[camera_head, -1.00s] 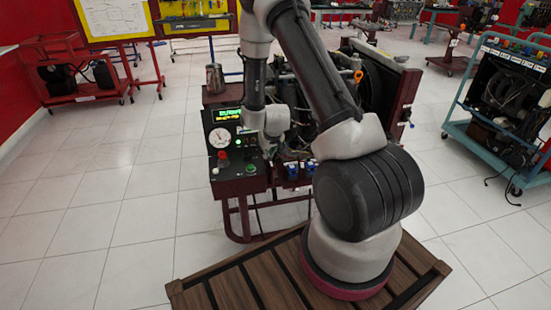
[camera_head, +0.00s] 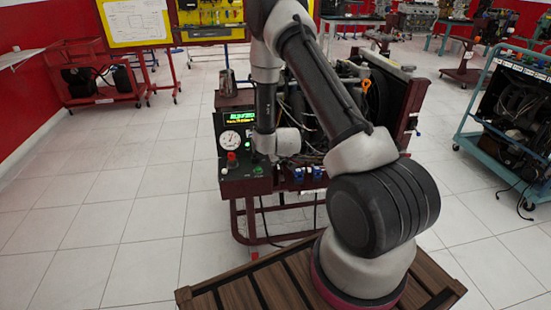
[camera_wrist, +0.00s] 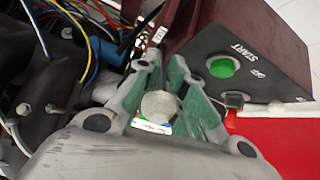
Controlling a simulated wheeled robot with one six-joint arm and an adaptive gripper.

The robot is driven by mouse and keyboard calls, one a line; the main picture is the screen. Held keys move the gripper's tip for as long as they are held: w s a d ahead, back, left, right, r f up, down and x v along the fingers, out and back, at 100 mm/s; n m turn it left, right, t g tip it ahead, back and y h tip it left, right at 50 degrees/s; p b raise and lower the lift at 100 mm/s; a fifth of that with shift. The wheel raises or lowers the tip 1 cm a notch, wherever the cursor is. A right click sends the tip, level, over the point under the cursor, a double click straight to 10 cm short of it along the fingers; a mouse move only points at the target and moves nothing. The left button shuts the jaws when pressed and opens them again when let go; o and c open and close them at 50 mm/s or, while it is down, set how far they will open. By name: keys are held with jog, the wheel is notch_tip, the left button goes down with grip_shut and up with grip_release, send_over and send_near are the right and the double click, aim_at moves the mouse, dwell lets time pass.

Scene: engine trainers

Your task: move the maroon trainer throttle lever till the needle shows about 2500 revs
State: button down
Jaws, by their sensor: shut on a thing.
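The maroon trainer (camera_head: 233,187) stands ahead, with a white round dial (camera_head: 230,140) on its panel. The dial's needle is too small to read. My gripper (camera_wrist: 160,98) shows in the wrist view, its green-padded fingers closed around a round grey knob (camera_wrist: 158,105), which appears to be the throttle lever's top. In the head view my wrist is beside the panel, right of the dial, and the fingers cannot be made out.
The green START button (camera_wrist: 222,67) sits on a dark box close to the fingers. A red knob (camera_head: 231,156) is below the dial. Loose wires (camera_wrist: 88,25) and engine parts crowd the left of the wrist view. A blue cart (camera_head: 500,135) stands far right.

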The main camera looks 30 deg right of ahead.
jog(key=shift+s+r, duration=0.1)
jog(key=c, duration=1.6)
grip_release()
jog(key=shift+s, duration=0.1)
jog(key=shift+o, duration=0.2)
jog(key=v, duration=1.2)
jog(key=shift+a, duration=0.1)
